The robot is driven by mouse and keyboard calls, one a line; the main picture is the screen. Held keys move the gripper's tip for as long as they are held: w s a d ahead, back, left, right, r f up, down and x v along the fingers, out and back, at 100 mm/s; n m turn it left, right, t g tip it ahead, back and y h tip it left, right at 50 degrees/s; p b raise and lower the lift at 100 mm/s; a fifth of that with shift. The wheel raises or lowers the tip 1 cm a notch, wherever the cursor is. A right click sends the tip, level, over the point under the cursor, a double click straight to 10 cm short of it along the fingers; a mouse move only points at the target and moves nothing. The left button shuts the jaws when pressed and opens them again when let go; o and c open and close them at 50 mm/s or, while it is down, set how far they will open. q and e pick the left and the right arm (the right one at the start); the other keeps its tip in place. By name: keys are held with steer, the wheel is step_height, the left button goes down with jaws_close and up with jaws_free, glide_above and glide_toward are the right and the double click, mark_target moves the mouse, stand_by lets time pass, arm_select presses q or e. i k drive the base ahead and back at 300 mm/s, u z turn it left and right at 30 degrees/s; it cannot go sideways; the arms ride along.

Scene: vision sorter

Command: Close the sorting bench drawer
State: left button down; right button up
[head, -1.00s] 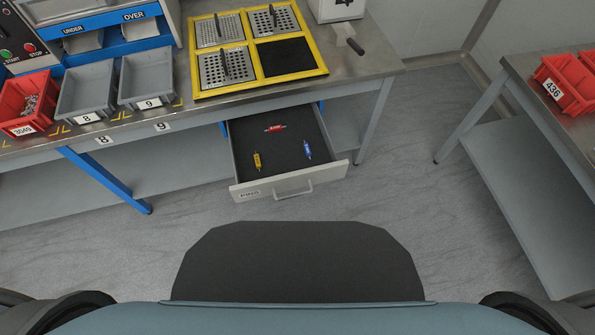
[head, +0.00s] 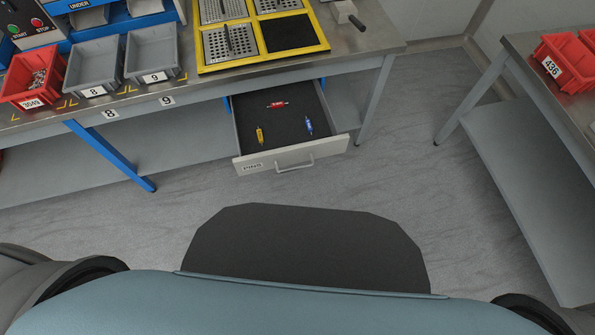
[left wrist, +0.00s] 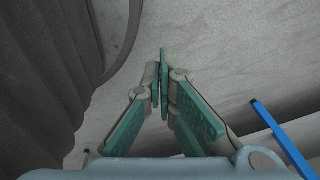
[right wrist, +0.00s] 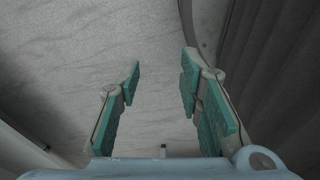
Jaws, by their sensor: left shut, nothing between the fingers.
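The sorting bench drawer (head: 280,159) is pulled open under the bench in the head view, with a bar handle (head: 295,165) on its pale front. A red pin (head: 277,105), a yellow pin (head: 259,135) and a blue pin (head: 309,126) lie apart on its dark floor. My left gripper (left wrist: 162,58) is shut and empty in the left wrist view, over bare floor. My right gripper (right wrist: 159,70) is open and empty in the right wrist view. Neither gripper shows in the head view, and neither touches the drawer.
The bench top (head: 365,45) carries a yellow-framed tray rack (head: 262,59), grey bins (head: 95,70) (head: 152,55) and a red bin (head: 34,77). A second table (head: 515,45) with red bins (head: 566,62) stands at right. The floor before the drawer is clear.

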mark_target(288, 140)
steer(key=z, duration=0.45)
steer(key=k, duration=1.05)
steer(key=z, duration=0.85)
steer(key=i, duration=1.25)
steer(key=u, duration=1.15)
steer(key=i, duration=0.8)
steer(key=u, duration=0.9)
